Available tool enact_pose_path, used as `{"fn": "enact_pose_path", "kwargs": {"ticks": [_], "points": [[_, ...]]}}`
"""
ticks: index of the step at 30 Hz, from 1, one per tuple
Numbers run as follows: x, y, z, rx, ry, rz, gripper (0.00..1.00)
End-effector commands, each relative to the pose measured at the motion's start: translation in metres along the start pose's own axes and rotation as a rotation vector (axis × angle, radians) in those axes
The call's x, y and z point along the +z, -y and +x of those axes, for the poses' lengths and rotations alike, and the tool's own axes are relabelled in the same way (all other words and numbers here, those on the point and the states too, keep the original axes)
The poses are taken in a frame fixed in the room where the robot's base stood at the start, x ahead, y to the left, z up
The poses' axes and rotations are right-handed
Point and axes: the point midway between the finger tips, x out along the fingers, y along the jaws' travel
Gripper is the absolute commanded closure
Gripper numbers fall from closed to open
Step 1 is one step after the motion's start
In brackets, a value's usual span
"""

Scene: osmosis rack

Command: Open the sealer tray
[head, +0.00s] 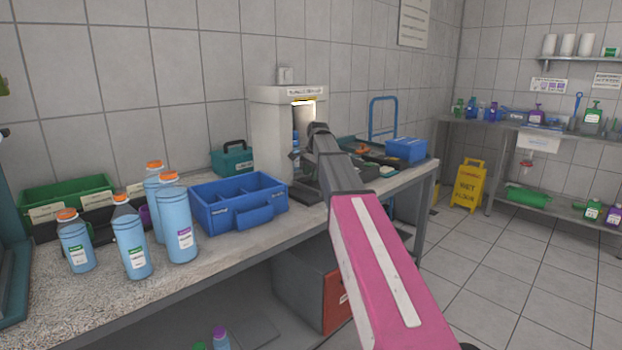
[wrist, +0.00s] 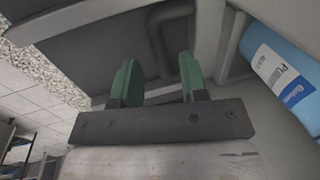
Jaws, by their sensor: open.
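The sealer (head: 268,130) is a pale upright machine with a lit opening, standing on the bench against the wall. Its base, seen as a dark grey part (head: 305,192) low at the front, is partly covered by my arm. In the wrist view a dark grey panel (wrist: 95,55), which looks like the sealer tray, fills the upper middle. A dark bent bar (wrist: 158,42), like a handle, shows on it. My gripper (wrist: 158,75) is open, with its green fingers at either side of the bar's near end. I cannot tell whether they touch it.
A blue bottle with a white label (wrist: 285,65) is right of my gripper. A blue bin (head: 405,149) is at the bench's right end.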

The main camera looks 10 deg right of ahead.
Motion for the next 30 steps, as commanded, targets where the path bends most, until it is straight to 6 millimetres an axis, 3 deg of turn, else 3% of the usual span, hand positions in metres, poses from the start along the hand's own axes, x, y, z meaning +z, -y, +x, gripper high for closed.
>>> {"fn": "enact_pose_path", "kwargs": {"ticks": [6,16,20,30], "points": [[0.000,0.000,0.018,0.001,0.000,0.000,0.60],[0.000,0.000,0.021,0.000,0.000,0.000,0.60],[0.000,0.000,0.021,0.000,0.000,0.000,1.00],[0.000,-0.006,0.019,0.000,0.000,0.000,1.00]]}}
